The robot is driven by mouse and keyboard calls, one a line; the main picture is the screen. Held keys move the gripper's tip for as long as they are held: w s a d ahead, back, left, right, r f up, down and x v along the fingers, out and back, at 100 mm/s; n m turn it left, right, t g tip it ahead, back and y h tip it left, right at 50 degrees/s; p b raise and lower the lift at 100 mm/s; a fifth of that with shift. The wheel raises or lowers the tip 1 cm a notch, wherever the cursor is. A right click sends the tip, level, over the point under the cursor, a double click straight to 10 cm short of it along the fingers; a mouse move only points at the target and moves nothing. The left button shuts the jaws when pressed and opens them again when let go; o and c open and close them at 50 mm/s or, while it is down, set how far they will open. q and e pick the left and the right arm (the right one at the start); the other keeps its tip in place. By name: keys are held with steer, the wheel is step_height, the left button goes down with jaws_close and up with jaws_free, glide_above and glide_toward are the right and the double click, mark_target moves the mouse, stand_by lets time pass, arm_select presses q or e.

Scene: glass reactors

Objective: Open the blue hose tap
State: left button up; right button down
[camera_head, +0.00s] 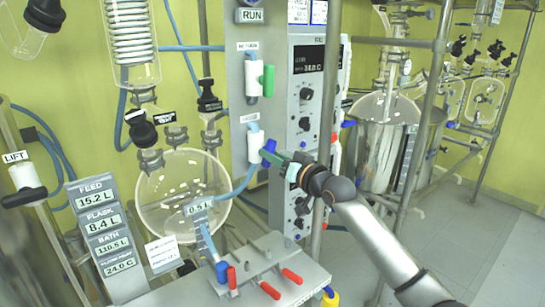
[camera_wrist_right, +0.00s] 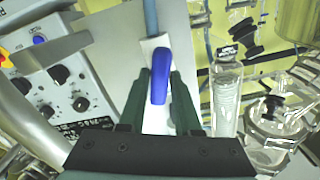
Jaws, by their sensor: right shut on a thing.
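The blue hose tap has a blue lever handle (camera_head: 268,147) on a white valve body (camera_head: 254,146), mounted on a grey upright panel. Blue hose runs from the valve body. My right gripper (camera_head: 272,155) comes in from the lower right and is at the blue handle. In the right wrist view the blue handle (camera_wrist_right: 160,86) stands between the two dark green fingers of the right gripper (camera_wrist_right: 160,92), which are shut on it. The white valve body (camera_wrist_right: 156,48) shows behind the handle. My left gripper is not in view.
A similar tap with a green handle (camera_head: 268,80) sits above on the same panel. A control unit with knobs (camera_head: 305,95) stands right beside it. A round glass flask (camera_head: 165,205) hangs at left. Red-handled valves (camera_head: 291,275) lie below on a bench.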

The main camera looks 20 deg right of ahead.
steer(key=shift+n, duration=1.6)
steer(key=c, duration=0.7)
jaws_free()
steer(key=shift+b+v, duration=1.1)
steer(key=shift+v, duration=5.2)
